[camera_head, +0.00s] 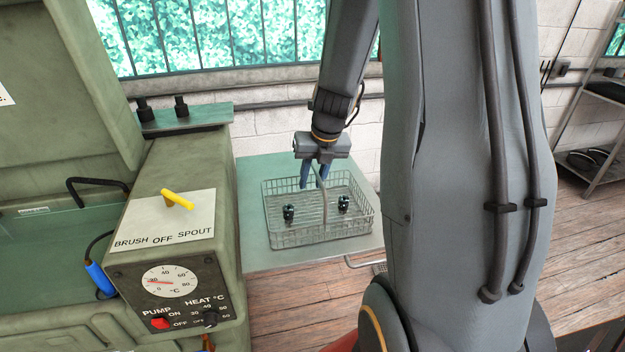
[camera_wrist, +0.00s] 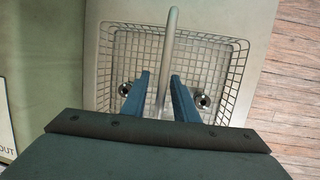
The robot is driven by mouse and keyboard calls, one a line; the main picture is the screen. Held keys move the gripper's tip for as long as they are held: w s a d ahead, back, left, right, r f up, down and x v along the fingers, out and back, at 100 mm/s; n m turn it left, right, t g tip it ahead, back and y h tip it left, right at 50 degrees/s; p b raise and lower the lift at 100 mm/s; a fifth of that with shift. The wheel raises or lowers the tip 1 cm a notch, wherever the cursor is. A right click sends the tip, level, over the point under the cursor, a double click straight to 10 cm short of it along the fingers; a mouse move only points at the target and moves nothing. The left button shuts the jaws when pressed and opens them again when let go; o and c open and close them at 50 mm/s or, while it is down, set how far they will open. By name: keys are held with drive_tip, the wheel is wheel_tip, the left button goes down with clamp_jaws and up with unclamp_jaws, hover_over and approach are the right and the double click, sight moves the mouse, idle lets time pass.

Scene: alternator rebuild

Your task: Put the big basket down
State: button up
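The big basket is a wire basket (camera_head: 320,237) with a tall grey handle across its middle. In the head view it sits level on the pale green table, and two small dark metal parts (camera_head: 289,213) lie apart inside it. My gripper (camera_head: 314,184) is above the basket, pointing down. In the wrist view the handle (camera_wrist: 171,40) runs between the two blue fingers (camera_wrist: 160,88). The fingers stand apart, with a gap showing beside the handle, so they look open around it. The basket's near side is hidden by my gripper in the wrist view.
The table (camera_head: 265,260) has a narrow free strip around the basket. A green washer unit (camera_head: 185,240) with a yellow knob (camera_head: 177,199) stands close on the left. A brick wall and window are behind. A shelf rack (camera_head: 600,150) stands at the right.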

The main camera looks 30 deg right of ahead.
drive_tip(key=a+b+v, duration=0.1)
drive_tip(key=v, duration=1.1)
drive_tip(key=s+a+f+m, duration=0.3)
drive_tip(key=s+a+m, duration=0.1)
drive_tip(key=m, duration=0.7)
drive_tip(key=s+a+f+m+g, duration=0.1)
drive_tip(key=s+a+f+m, duration=0.2)
drive_tip(key=a+m, duration=0.3)
drive_tip(key=s+a+f+m, duration=0.3)
drive_tip(key=s+a+m, duration=0.1)
drive_tip(key=m, duration=1.1)
drive_tip(key=shift+s+a+f+m+g+h, duration=0.25)
drive_tip(key=shift+s+a+m+g+h, duration=0.05)
drive_tip(key=shift+s+a+g+h, duration=0.15)
